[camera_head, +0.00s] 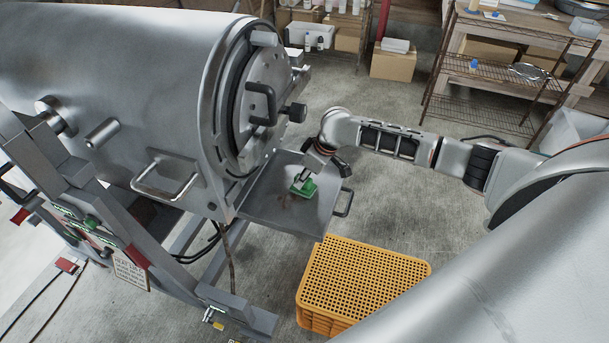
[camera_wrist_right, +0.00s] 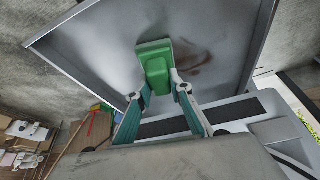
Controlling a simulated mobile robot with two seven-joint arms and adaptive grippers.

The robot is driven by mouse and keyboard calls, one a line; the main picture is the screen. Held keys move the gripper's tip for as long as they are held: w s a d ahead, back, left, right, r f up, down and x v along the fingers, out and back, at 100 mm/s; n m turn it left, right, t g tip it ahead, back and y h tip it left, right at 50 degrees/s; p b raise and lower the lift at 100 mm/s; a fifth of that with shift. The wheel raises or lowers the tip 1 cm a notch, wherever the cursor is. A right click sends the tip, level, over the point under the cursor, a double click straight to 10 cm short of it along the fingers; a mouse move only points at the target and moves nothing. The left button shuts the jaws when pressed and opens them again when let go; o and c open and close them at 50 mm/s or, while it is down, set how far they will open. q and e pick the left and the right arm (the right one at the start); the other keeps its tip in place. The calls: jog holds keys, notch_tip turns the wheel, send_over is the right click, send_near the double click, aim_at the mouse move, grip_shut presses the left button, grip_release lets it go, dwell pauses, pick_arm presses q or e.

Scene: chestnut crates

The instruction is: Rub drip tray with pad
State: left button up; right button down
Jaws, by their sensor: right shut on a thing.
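The drip tray (camera_head: 262,205) is a grey metal tray below the round door of the big steel cylinder. It also fills the upper part of the right wrist view (camera_wrist_right: 105,50). My right gripper (camera_head: 302,182) is over the tray and shut on the green pad (camera_head: 307,190). In the right wrist view the pad (camera_wrist_right: 155,65) sits between the fingertips (camera_wrist_right: 162,88), against or just over the tray surface; I cannot tell if they touch. A dark brownish smear (camera_wrist_right: 195,67) lies on the tray beside the pad. My left gripper is not in view.
The steel cylinder (camera_head: 120,80) with its handled door (camera_head: 268,100) stands right behind the tray. A yellow crate (camera_head: 365,275) stands on the floor in front. Wire shelves (camera_head: 490,85) stand at the back right.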

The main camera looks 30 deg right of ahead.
jog(key=shift+s+a, duration=2.15)
jog(key=shift+a, duration=0.25)
jog(key=shift+s+a+f, duration=0.15)
jog(key=shift+s+a, duration=1)
jog(key=shift+a, duration=0.1)
jog(key=shift+w+a, duration=0.75)
jog(key=shift+w, duration=0.05)
jog(key=shift+w+d+r, duration=0.2)
jog(key=shift+w+d, duration=1.2)
jog(key=shift+w+d+f, duration=0.1)
jog(key=shift+w+d, duration=0.9)
jog(key=shift+d, duration=0.15)
jog(key=shift+w+d, duration=2.3)
jog(key=shift+d, duration=0.25)
jog(key=shift+w+d+f, duration=0.1)
jog(key=shift+w+d, duration=0.9)
jog(key=shift+d, duration=0.2)
